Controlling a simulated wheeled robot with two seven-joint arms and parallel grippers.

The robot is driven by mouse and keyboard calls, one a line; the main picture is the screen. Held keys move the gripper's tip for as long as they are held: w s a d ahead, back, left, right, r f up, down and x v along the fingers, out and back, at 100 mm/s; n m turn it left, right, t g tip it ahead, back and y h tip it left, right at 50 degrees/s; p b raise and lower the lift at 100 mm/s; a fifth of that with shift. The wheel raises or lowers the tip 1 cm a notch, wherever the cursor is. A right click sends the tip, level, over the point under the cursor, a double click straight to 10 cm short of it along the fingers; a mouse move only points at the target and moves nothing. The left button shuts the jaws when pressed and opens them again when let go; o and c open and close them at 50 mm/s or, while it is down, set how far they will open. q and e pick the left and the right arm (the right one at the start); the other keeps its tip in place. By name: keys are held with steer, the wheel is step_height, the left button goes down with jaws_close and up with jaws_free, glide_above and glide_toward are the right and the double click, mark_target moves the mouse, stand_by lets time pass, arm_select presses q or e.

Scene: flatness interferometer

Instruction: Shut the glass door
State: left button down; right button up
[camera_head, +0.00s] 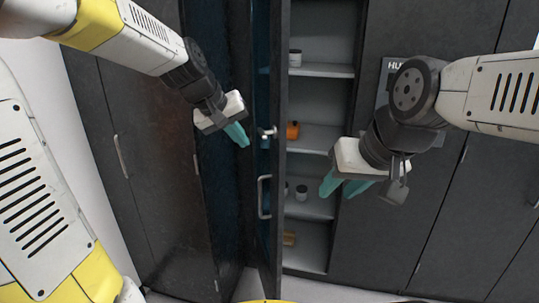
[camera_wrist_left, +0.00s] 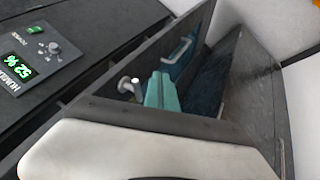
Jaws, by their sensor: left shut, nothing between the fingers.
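The glass door (camera_head: 279,95) stands open, its dark frame seen nearly edge-on in the head view, left of the open shelves. A metal bar handle (camera_head: 264,198) and a small metal knob (camera_head: 267,132) are on its left face. The handle (camera_wrist_left: 178,50) and knob (camera_wrist_left: 130,86) also show in the left wrist view. My left gripper (camera_head: 238,135) is shut and empty, left of the door near the knob's height; I cannot tell whether it touches. Its teal fingers show in the left wrist view (camera_wrist_left: 161,92). My right gripper (camera_head: 344,187) is open and empty, in front of the shelves.
The cabinet shelves (camera_head: 320,140) hold an orange item (camera_head: 292,130) and small jars (camera_head: 301,191). Dark panels (camera_head: 150,180) with handles stand at left, and more at right. A controller with a green display (camera_wrist_left: 16,68) is in the left wrist view.

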arm_select(q)
steer(key=shift+w+d+f, duration=1.05)
steer(key=shift+d+f, duration=0.3)
steer(key=shift+w+d+f, duration=1)
steer(key=shift+d+f, duration=0.3)
steer(key=shift+f, duration=0.05)
steer(key=shift+w+d+f, duration=1.05)
steer(key=shift+d+f, duration=0.3)
